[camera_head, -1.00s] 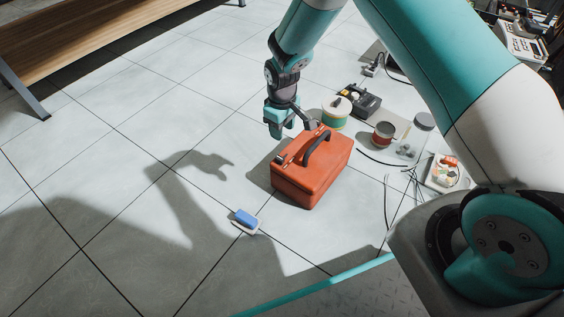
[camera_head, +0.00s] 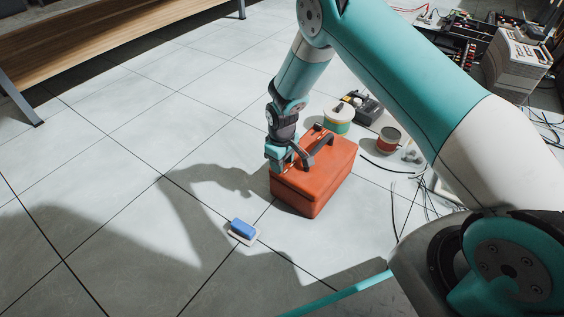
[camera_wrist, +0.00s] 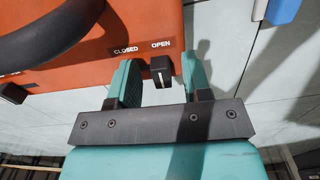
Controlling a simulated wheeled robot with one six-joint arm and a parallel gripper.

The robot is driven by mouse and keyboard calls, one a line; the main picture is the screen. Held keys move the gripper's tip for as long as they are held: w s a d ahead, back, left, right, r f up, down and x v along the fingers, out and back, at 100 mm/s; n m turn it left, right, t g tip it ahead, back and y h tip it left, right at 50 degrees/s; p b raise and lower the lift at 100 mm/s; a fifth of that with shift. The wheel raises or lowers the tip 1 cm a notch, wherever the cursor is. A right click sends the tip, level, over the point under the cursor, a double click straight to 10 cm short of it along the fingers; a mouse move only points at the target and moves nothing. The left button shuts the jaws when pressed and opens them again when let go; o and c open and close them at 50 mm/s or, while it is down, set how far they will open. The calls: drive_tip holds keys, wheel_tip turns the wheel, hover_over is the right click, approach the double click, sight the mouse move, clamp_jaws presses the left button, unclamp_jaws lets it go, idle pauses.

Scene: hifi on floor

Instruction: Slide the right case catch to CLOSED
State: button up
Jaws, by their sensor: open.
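The orange case (camera_head: 318,188) sits on the tiled floor, its dark carry handle (camera_head: 318,150) upright on the lid. In the wrist view, a small black catch (camera_wrist: 161,71) with a white line sits at the case edge under the word OPEN; CLOSED is printed to its left. My gripper (camera_head: 278,158) is low at the left end of the case. In the wrist view, my gripper (camera_wrist: 158,68) is open, with one teal finger on each side of the catch. Gaps show between catch and fingers. The catch cannot be made out in the head view.
A blue and white block (camera_head: 243,229) lies on the floor in front of the case. Behind and right stand a green-banded tub (camera_head: 338,115), a red-banded tin (camera_head: 389,139) and loose cables (camera_head: 395,200). Floor to the left is clear, with a wooden bench (camera_head: 100,45) beyond.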

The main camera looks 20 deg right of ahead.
clamp_jaws()
drive_tip(key=shift+w+d+p, duration=0.3)
drive_tip(key=shift+w+d, duration=0.2)
drive_tip(key=shift+d, duration=0.25)
drive_tip(key=shift+w+d+p, duration=0.25)
drive_tip(key=shift+w+d, duration=0.2)
drive_tip(key=shift+d, duration=0.25)
unclamp_jaws()
wheel_tip(320, 180, up, 18)
drive_tip(key=p, duration=0.9)
drive_tip(key=shift+f, duration=0.25)
